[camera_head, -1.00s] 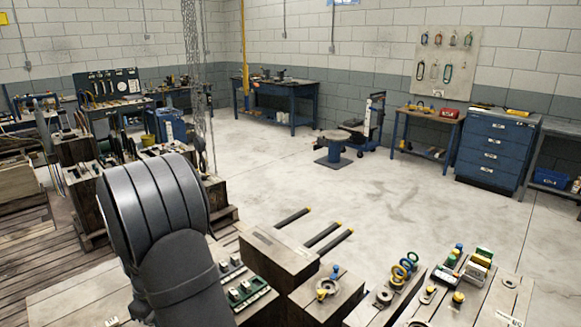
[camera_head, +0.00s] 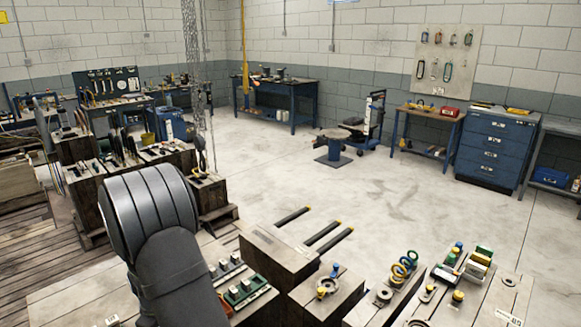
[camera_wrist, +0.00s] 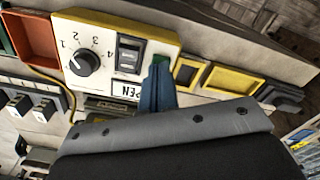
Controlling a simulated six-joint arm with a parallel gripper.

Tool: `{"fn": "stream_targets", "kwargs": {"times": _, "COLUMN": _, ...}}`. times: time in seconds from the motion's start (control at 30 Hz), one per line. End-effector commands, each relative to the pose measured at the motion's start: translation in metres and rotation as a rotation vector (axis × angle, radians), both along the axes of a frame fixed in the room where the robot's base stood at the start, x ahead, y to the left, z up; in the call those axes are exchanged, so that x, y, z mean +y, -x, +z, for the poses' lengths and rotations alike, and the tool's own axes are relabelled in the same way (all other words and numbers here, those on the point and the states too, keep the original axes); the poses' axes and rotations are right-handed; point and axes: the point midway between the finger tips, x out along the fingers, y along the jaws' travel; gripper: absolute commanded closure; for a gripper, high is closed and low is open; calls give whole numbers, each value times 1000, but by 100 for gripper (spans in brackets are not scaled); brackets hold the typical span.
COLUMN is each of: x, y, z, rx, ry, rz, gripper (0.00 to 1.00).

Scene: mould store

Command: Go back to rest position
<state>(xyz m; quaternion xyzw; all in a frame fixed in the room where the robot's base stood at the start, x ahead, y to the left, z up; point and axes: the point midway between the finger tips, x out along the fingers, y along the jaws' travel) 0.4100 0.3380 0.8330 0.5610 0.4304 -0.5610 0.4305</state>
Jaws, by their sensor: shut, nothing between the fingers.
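My gripper (camera_wrist: 158,88) shows in the wrist view as narrow blue fingers held together, with nothing between them. It sits in front of a pale control box (camera_wrist: 115,45) with a black knob (camera_wrist: 83,62) numbered 1 to 4, a dark rocker switch (camera_wrist: 129,54) and a partly covered label ending in "PEN". I cannot tell whether the fingertips touch anything. In the head view, a dark rounded link of my arm rises at the lower left, and the gripper is hidden.
Wooden blocks (camera_head: 275,256) with fittings stand at the front, near my arm. Chains (camera_head: 196,70) hang behind it. A blue drawer cabinet (camera_head: 495,150) and benches line the walls. The middle floor (camera_head: 400,200) is clear. Yellow frames (camera_wrist: 220,77) and a red tray (camera_wrist: 32,38) flank the control box.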

Motion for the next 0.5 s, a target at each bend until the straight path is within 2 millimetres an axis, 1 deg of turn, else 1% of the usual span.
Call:
{"fn": "stream_targets", "kwargs": {"times": 0.07, "x": 0, "y": 0, "z": -4, "rx": 0, "ry": 0, "rz": 0, "gripper": 100}}
{"fn": "stream_targets", "kwargs": {"times": 0.4, "x": 0, "y": 0, "z": -2, "rx": 0, "ry": 0, "rz": 0, "gripper": 100}}
{"fn": "stream_targets", "kwargs": {"times": 0.5, "x": 0, "y": 0, "z": 2, "rx": -1, "ry": -1, "rz": 0, "gripper": 100}}
